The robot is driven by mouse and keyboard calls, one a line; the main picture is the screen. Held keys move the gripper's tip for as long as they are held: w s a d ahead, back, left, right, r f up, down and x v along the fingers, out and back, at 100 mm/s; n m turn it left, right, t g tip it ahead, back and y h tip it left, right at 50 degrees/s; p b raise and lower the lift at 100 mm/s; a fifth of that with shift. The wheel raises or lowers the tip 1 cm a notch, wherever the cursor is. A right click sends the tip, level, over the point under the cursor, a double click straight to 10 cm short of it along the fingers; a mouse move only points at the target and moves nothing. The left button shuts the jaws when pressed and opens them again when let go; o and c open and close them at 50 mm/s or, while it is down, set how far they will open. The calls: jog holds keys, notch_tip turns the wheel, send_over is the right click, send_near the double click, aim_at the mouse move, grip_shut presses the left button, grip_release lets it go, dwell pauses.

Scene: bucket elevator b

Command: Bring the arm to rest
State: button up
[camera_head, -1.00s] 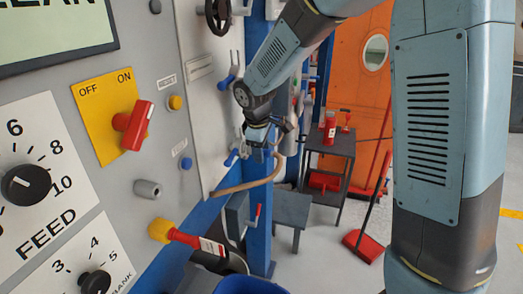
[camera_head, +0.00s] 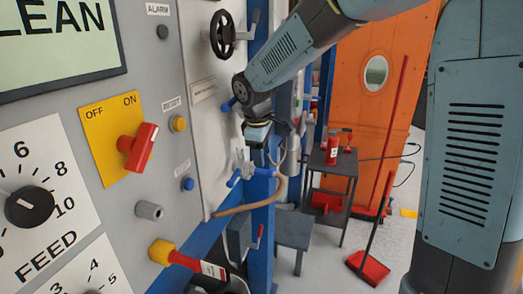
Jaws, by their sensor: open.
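My arm comes in from the right, with a large blue-grey link (camera_head: 474,160) upright in the right foreground. A second link (camera_head: 288,50) slopes down to the left to a dark wrist joint (camera_head: 250,100). My gripper (camera_head: 258,142) hangs below this wrist, small and partly lost against the blue column behind it. Its jaws are open, and I see nothing held in them. It is in front of the blue column and above a blue-handled valve (camera_head: 240,174). I cannot tell how far it is from either.
A grey control panel with a red OFF/ON switch (camera_head: 138,148) and a FEED knob (camera_head: 30,206) fills the left. A black handwheel (camera_head: 222,34), a dark side table (camera_head: 338,164), a red long-handled dustpan (camera_head: 368,268) and an orange door (camera_head: 385,110) stand beyond. Grey floor shows at lower right.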

jog(key=s+d+r+m+t, duration=0.1)
jog(key=s+d+r+m, duration=0.4)
jog(key=s+d, duration=0.35)
jog(key=s+d+r+m+t, duration=0.1)
jog(key=s+d+r+m, duration=0.35)
jog(key=s+d, duration=0.4)
jog(key=s+d+m+y, duration=0.1)
jog(key=s+d+m, duration=0.3)
jog(key=s, duration=0.3)
jog(key=shift+s+d+f+t, duration=0.2)
jog(key=shift+d+t, duration=0.2)
jog(key=shift+d, duration=0.4)
